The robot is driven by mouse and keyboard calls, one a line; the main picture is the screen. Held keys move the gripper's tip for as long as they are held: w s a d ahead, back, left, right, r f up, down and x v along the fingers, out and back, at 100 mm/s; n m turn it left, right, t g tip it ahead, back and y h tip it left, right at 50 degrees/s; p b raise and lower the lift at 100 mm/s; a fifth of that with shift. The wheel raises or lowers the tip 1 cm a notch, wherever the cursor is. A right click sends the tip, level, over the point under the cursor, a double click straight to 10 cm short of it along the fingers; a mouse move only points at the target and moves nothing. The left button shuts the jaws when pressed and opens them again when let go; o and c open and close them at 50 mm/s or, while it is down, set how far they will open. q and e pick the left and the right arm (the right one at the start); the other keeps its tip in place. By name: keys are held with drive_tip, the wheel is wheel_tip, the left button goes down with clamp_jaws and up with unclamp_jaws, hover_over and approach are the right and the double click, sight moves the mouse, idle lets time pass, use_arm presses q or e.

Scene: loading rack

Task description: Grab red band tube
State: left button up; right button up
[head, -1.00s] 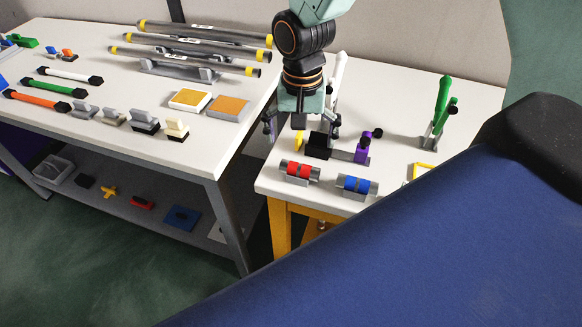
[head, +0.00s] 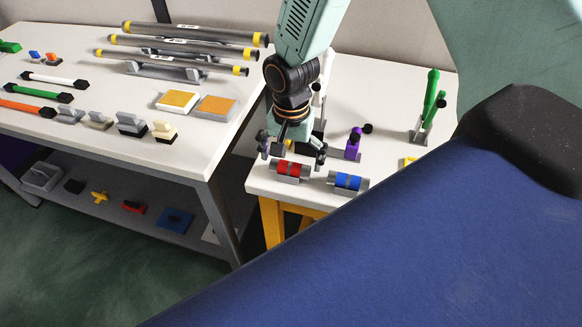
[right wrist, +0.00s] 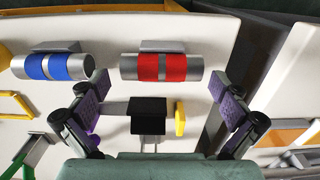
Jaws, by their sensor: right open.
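The red band tube (head: 289,171) is a short grey cylinder with two red bands. It lies in a grey holder near the front edge of the right table. In the right wrist view the tube (right wrist: 176,67) lies just beyond my fingertips, roughly centred between them. My right gripper (head: 293,160) is open and empty, above and just behind the tube; its two fingers also show in the right wrist view (right wrist: 160,88). No contact with the tube shows. My left gripper is not in view.
A similar tube with blue bands (head: 348,182) lies close to the right. A black block (right wrist: 148,111) and a yellow piece (right wrist: 180,118) sit under my right gripper. A purple-and-black item (head: 354,143) and a green one (head: 428,104) stand behind. A gap separates the left table (head: 110,122).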

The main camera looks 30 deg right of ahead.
drive_tip(key=shift+f, duration=0.3)
drive_tip(key=shift+a, duration=0.2)
drive_tip(key=shift+d, duration=0.2)
drive_tip(key=c, duration=0.6)
drive_tip(key=shift+a, duration=0.15)
drive_tip(key=c, duration=0.4)
